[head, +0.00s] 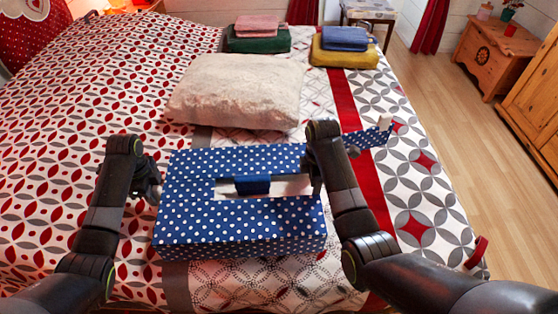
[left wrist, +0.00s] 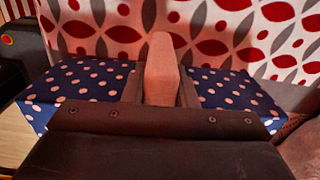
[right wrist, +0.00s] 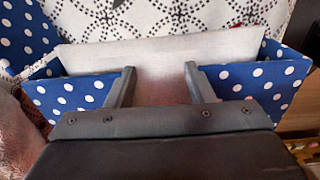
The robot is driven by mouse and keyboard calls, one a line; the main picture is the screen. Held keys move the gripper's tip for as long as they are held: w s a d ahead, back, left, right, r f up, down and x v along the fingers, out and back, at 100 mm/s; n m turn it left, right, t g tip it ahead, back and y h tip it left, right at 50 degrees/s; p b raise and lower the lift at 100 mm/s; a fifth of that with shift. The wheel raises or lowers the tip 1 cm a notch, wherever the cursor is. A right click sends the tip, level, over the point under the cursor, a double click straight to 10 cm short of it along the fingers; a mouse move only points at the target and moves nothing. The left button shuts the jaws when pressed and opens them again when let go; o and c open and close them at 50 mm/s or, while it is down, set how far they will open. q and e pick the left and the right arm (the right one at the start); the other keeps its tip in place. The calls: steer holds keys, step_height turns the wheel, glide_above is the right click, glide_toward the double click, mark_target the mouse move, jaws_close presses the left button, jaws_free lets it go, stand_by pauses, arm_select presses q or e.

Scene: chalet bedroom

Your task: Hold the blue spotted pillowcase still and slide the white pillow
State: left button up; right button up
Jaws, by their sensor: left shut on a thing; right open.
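The blue spotted pillowcase (head: 240,228) lies boxy on the bed in front of me. A slot in its top shows white inside and a darker blue flap (head: 252,185). An off-white pillow (head: 240,88) lies flat behind it, apparently outside the case. My left gripper (head: 155,188) is at the case's left edge. In the left wrist view it is shut on a pale tab (left wrist: 162,70) between blue spotted parts (left wrist: 235,95). My right gripper (head: 312,180) is open at the case's right side. The right wrist view shows a white panel (right wrist: 160,55) beyond its parted fingers.
A small blue spotted part with a white tab (head: 370,138) sticks out right of my right arm. Folded green and pink cloths (head: 258,40) and yellow and blue cloths (head: 344,50) lie at the bed's far edge. Wooden floor (head: 450,110) is clear at right.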

steer(key=d, duration=1.5)
steer(key=shift+w+d, duration=0.35)
steer(key=shift+w, duration=0.1)
steer(key=shift+d, duration=0.35)
steer(key=shift+c, duration=1.4)
steer(key=shift+a+r+y, duration=0.2)
steer(key=shift+a+y, duration=0.05)
steer(key=shift+y, duration=0.05)
steer(key=shift+c, duration=1.1)
steer(key=a, duration=0.1)
steer(key=s+a+r+y, duration=0.1)
steer(key=a+r+y, duration=0.1)
steer(key=a, duration=0.1)
steer(key=shift+s+r, duration=0.25)
jaws_close()
steer(key=shift+y, duration=0.4)
steer(key=x, duration=0.9)
steer(key=shift+s+a, duration=0.2)
steer(key=shift+a, duration=0.05)
steer(key=a, duration=0.3)
steer(key=shift+a+f, duration=0.1)
steer(key=shift+f, duration=0.2)
steer(key=shift+a, duration=0.5)
